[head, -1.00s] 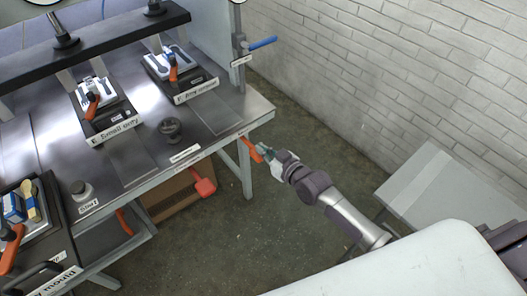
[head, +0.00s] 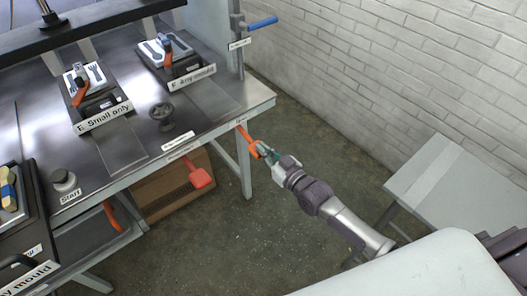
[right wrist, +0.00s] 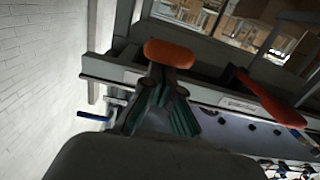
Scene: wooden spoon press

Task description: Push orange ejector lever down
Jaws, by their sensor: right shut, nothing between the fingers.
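The orange ejector lever (head: 246,137) sticks out from the front edge of the press table at its right end. My right gripper (head: 264,149) is at the lever's outer end and its fingers look closed. In the right wrist view the lever's rounded orange end (right wrist: 169,53) lies just beyond my fingertips (right wrist: 158,84). The fingers overlap it in the picture, and I cannot tell if they touch it. My left gripper is not in view.
A red paddle-like lever (head: 199,177) hangs under the table front, left of the orange one. The table (head: 205,127) carries moulds and a dark knob (head: 162,113). A blue-handled lever (head: 262,22) stands behind. A grey side table (head: 440,190) is at right.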

